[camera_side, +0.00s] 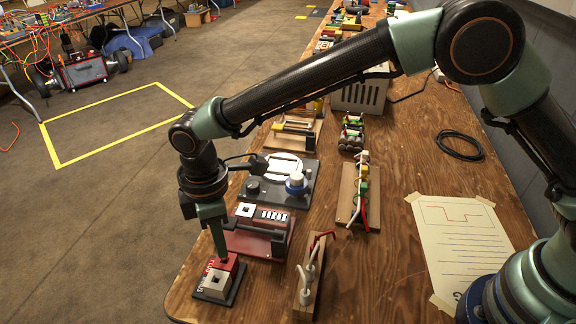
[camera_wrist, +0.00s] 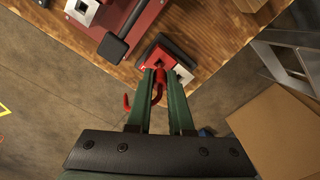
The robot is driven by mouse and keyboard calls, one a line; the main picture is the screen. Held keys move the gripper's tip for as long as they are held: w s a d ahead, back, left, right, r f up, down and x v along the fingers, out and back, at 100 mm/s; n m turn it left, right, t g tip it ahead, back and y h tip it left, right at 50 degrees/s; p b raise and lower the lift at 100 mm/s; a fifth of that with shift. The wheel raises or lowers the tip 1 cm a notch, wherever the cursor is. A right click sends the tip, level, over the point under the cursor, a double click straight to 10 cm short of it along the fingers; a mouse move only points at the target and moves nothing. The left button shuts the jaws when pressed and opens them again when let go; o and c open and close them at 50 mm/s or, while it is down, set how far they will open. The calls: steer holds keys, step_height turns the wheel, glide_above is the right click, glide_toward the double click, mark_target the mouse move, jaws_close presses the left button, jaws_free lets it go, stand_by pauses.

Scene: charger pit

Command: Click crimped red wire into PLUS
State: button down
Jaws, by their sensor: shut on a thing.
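My gripper (camera_side: 222,256) reaches down at the table's near left end, over a small black-based block. The block has a red part (camera_side: 231,262) and a light grey part (camera_side: 214,283); lettering on it is too small to read surely. In the wrist view my gripper (camera_wrist: 166,80) is shut on the red wire (camera_wrist: 157,92), whose loose end curls out to the left. The wire's front end meets the block's red part (camera_wrist: 161,58). The fingers hide the tip, so I cannot tell whether it is inside the socket.
A red device (camera_side: 258,233) with a black handle stands just behind the block. A wooden rack (camera_side: 309,285) with white and red wires stands to the right. A taped paper sheet (camera_side: 462,240) lies farther right. The table edge is close on the left.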

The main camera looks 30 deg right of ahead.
steer(key=shift+f, duration=1.6)
stand_by(1.5)
stand_by(0.7)
steer(key=c, duration=0.7)
jaws_free()
steer(key=shift+c, duration=0.2)
steer(key=shift+r, duration=0.1)
steer(key=shift+r, duration=3.45)
